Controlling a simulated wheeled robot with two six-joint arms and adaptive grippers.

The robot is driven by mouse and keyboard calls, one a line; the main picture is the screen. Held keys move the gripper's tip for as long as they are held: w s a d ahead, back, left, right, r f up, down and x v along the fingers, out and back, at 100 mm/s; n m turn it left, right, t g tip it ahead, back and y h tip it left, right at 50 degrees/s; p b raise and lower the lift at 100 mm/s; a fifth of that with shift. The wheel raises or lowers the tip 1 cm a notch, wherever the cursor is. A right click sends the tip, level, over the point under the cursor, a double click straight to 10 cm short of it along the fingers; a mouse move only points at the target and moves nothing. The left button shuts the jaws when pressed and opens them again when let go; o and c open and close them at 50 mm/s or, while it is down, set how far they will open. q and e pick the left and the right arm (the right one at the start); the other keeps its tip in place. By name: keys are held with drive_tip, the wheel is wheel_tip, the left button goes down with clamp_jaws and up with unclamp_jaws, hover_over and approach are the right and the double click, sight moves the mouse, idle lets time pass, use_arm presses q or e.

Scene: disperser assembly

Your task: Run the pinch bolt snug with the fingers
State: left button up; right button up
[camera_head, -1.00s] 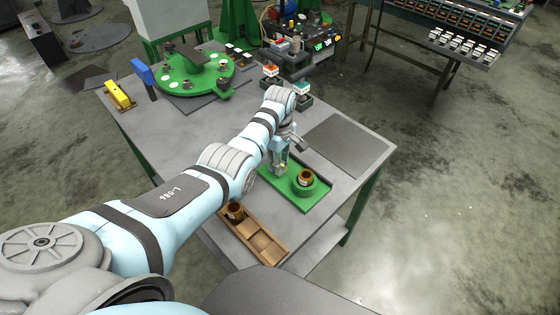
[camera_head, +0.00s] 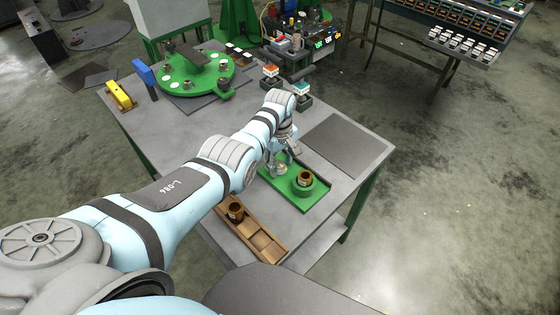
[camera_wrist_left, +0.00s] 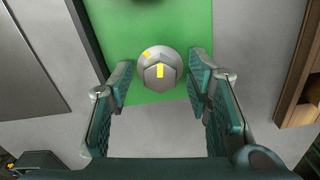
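The pinch bolt's grey hex-shaped head (camera_wrist_left: 161,69), with yellow marks, shows in the left wrist view above a green plate (camera_wrist_left: 190,25). My left gripper (camera_wrist_left: 160,75) is open, with one finger on each side of the head and a small gap visible on both sides. In the head view my left gripper (camera_head: 280,167) is low over the back-left part of the green plate (camera_head: 290,193), and the bolt is hard to make out there. A brown ring-like part (camera_head: 305,177) sits in a round green holder on the plate. My right gripper is out of view.
A wooden tray (camera_head: 262,240) with a brown part (camera_head: 235,212) lies in front of the plate. A dark flat mat (camera_head: 350,140) lies to the right. A green turntable (camera_head: 190,75) and a yellow block (camera_head: 118,95) are at the back left.

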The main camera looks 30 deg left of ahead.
sight(280, 164)
use_arm(q)
wheel_tip(280, 164, up, 12)
idle(0.5)
idle(0.3)
